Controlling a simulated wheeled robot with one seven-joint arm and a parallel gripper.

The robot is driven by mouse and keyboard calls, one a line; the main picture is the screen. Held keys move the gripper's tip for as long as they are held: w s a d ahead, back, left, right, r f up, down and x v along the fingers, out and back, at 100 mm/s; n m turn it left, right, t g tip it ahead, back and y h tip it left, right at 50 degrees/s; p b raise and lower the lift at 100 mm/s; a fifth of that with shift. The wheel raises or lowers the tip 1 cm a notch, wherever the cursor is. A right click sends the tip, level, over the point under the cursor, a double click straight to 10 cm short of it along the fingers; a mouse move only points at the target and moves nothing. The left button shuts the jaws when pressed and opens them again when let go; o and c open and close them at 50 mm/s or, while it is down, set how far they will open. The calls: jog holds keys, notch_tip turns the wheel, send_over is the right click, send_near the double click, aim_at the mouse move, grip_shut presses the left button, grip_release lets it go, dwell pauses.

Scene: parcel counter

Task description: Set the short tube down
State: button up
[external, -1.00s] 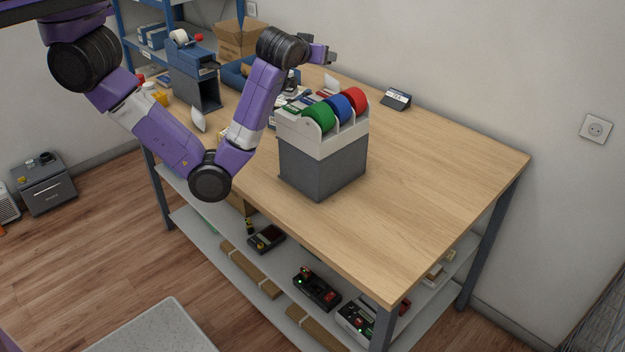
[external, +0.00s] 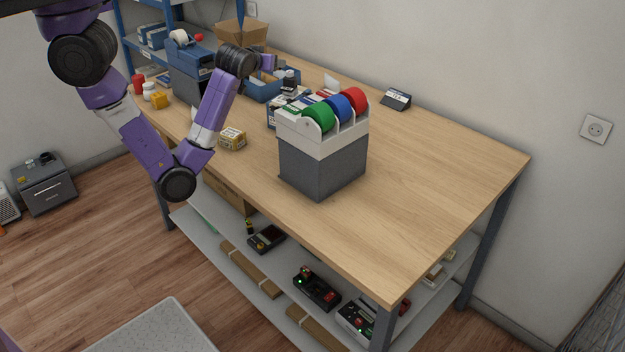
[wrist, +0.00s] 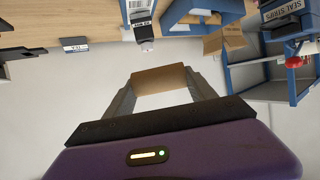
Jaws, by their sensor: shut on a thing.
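The short tube (wrist: 160,77) is a plain brown cardboard piece. In the wrist view it lies crosswise between the tips of my gripper (wrist: 162,84), which is shut on it. In the external view my gripper (external: 269,62) is above the far left part of the counter (external: 420,185), near the blue tray. The tube cannot be made out there. The wrist view has the counter along its top edge and pale wall behind the tube, so the tube looks held clear of the surface.
A grey dispenser (external: 318,170) with green, blue and red tape rolls stands mid-counter.

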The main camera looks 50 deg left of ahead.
jog(key=f, duration=0.6)
jog(key=s+a+f+m+h, duration=0.1)
jog(key=f, duration=0.5)
jog(key=s+a+f+m+t+h, duration=0.1)
jog(key=f, duration=0.4)
jog(key=shift+s+a+f+b, duration=0.15)
jog(key=shift+a+f+b, duration=0.1)
jog(key=shift+f+b, duration=0.15)
jog(key=shift+m+h, duration=0.3)
jog(key=shift+h, duration=0.2)
jog(key=d+f+b, duration=0.1)
jog(key=d+f, duration=0.1)
jog(key=d+f+b, duration=0.1)
jog(key=d+f, duration=0.1)
jog(key=d, duration=0.1)
jog(key=shift+d+f+b, duration=0.15)
jog(key=shift+d+b, duration=0.1)
jog(key=shift+b, duration=0.05)
jog(key=shift+d+f, duration=0.1)
jog(key=shift+d, duration=0.3)
